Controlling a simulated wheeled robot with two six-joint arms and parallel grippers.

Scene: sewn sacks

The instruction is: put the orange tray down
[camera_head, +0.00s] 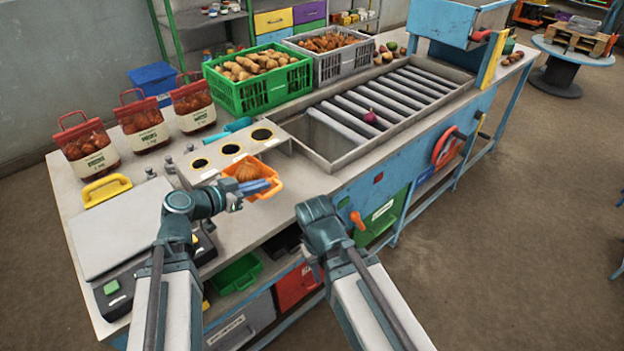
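The orange tray (273,173) is a small scoop-like tray with brown onions (248,171) in it. It is at the front of the grey panel with round holes, above the bench top; I cannot tell whether it touches the bench. My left gripper (262,187) reaches in from the left with its blue fingers on the tray's front side, and looks shut on it. Part of the tray's front is hidden behind the fingers. My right gripper (318,268) hangs low in front of the bench edge, away from the tray; its fingers are too small and dark to read.
A flat scale (115,225) and a yellow-handled tool (105,188) are at the left. Several filled sacks (145,125) stand behind. Green (262,92) and grey (335,62) crates stand at the back. A roller conveyor (385,105) runs right. A bare bench strip (292,185) lies right of the tray.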

